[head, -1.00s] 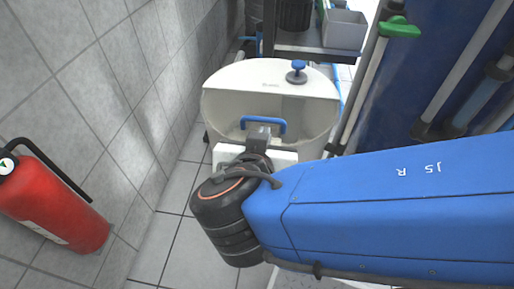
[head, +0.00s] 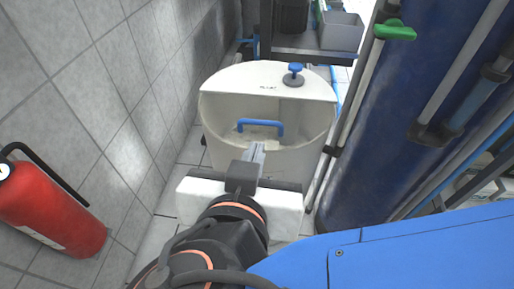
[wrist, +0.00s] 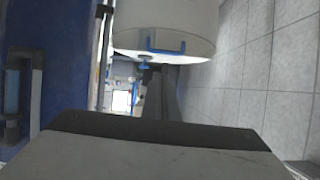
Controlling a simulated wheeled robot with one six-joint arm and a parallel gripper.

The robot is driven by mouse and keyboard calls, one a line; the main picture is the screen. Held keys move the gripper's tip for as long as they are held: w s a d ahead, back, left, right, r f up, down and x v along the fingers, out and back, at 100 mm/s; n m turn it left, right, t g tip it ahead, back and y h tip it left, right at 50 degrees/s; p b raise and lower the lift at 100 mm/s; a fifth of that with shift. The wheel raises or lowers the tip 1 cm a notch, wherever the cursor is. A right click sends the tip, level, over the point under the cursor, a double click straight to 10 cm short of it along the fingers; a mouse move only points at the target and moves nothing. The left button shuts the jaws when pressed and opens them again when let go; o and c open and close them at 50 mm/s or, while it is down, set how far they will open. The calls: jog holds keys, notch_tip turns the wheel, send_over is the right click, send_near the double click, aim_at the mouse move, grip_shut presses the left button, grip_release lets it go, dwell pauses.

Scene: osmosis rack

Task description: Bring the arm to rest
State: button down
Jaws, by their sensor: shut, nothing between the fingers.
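My gripper (head: 254,154) is in the middle of the head view, at the end of my arm, pointing away toward the white tank. Its fingers are together with nothing between them. In the wrist view the gripper's fingers (wrist: 154,84) also show closed, ahead of the grey wrist housing. The white tank (head: 222,82) stands just beyond the gripper, with a blue handle (head: 261,122) on its front and a blue knob (head: 295,68) on top. I cannot tell the exact gap between the fingertips and the tank.
A red fire extinguisher (head: 50,210) is at the left by the grey tiled wall (head: 90,90). A large blue column (head: 375,140) with pipes and a green valve handle (head: 394,30) stands at the right. A grey bin (head: 341,30) sits behind the tank. Tiled floor shows between wall and tank.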

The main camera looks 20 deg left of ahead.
jog(key=shift+s+r, duration=0.2)
jog(key=shift+s, duration=0.05)
jog(key=shift+w+d, duration=0.1)
jog(key=w+d+f+g+h, duration=0.2)
jog(key=w+d+f+h, duration=0.1)
jog(key=w+d, duration=0.45)
jog(key=w+d+f+g+h, duration=0.2)
jog(key=w+d+f, duration=0.1)
jog(key=w+d, duration=0.45)
jog(key=s+d+f+m+g+y, duration=0.1)
jog(key=d+f+g, duration=0.1)
jog(key=d, duration=1)
jog(key=s+d+f+m+g, duration=0.1)
jog(key=d+f, duration=0.4)
jog(key=d, duration=0.8)
jog(key=shift+d+f+g+y, duration=0.15)
jog(key=shift+g+y, duration=0.25)
